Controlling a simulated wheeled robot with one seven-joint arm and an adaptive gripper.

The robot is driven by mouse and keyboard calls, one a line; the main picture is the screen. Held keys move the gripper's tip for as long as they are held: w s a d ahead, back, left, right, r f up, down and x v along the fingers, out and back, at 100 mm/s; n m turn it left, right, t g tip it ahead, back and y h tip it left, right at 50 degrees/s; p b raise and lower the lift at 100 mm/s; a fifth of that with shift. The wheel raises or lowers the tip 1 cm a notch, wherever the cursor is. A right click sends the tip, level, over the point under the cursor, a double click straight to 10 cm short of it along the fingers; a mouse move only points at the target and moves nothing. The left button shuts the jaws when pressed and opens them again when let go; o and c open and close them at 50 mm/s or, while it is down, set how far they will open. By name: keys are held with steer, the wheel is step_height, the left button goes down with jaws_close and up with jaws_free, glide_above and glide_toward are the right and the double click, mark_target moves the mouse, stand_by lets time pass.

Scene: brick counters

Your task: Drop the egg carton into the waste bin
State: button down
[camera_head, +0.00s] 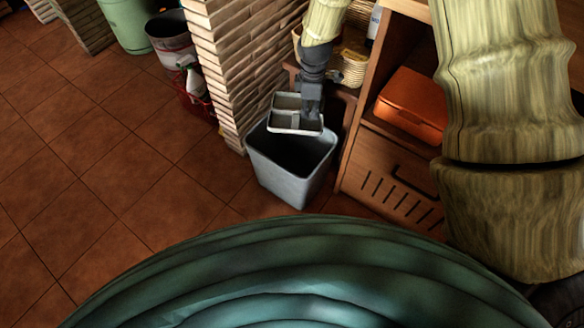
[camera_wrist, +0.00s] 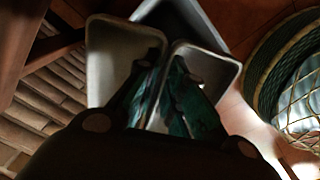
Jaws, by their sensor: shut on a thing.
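The egg carton (camera_head: 289,102) is a pale grey tray with open compartments. My gripper (camera_head: 310,108) is shut on it and holds it over the mouth of the waste bin. In the wrist view the fingers (camera_wrist: 165,105) grip the middle of the carton (camera_wrist: 112,58), with compartments on either side. The grey waste bin (camera_head: 287,182) stands upright on the floor, open at the top. The carton hides the far part of its rim. Part of the bin (camera_wrist: 200,22) shows behind the carton in the wrist view. I cannot tell whether the carton touches the bin.
A brick pillar (camera_head: 225,70) stands close left of the bin. A wooden cabinet (camera_head: 385,180) with an orange box (camera_head: 412,103) is close on the right. A red basket with a spray bottle (camera_head: 195,85) and a bucket (camera_head: 172,38) stand farther left. The tiled floor (camera_head: 110,130) is clear.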

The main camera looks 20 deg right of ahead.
step_height(320, 180, down, 6)
steer(key=b, duration=0.6)
steer(key=shift+b, duration=0.4)
steer(key=shift+r, duration=0.1)
steer(key=c, duration=1.4)
jaws_free()
steer(key=shift+c, duration=0.2)
step_height(320, 180, up, 12)
